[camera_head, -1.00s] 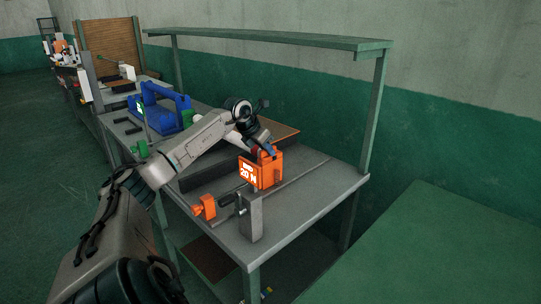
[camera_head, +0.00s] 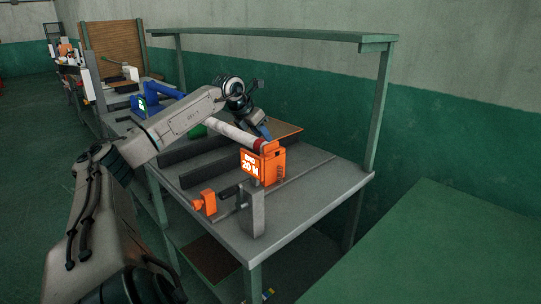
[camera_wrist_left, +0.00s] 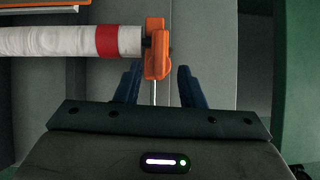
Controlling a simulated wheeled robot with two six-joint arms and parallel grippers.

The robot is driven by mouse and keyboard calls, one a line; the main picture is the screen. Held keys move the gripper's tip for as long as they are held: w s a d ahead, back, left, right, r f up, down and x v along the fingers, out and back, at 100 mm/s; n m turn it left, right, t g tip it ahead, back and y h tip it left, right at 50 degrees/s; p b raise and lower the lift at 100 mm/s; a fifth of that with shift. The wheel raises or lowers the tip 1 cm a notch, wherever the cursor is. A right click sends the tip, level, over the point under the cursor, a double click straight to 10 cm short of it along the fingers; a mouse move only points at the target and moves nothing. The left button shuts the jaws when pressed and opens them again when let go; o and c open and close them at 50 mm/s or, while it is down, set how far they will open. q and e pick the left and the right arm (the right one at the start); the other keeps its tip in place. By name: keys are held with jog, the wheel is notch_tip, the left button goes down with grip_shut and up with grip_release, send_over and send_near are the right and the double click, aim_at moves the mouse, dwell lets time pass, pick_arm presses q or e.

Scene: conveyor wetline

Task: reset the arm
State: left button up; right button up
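My left gripper (camera_head: 262,130) is raised above the workbench, close behind the orange block in the head view. In the left wrist view my left gripper (camera_wrist_left: 157,84) has its two blue fingers apart with nothing between them. Beyond the fingers lies a white roll with a red band (camera_wrist_left: 60,41), its end at an orange holder (camera_wrist_left: 157,50). The roll (camera_head: 232,132) also shows in the head view, partly behind my arm. My right gripper is not in view.
A small orange piece (camera_head: 205,202) and grey upright plate (camera_head: 251,212) are in front. A green overhead shelf (camera_head: 280,36) spans the bench. A blue device (camera_head: 165,97) is further back.

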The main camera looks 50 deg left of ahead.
pick_arm(q)
jog(key=shift+b+v, duration=0.3)
jog(key=shift+v, duration=0.45)
jog(key=shift+d, duration=0.1)
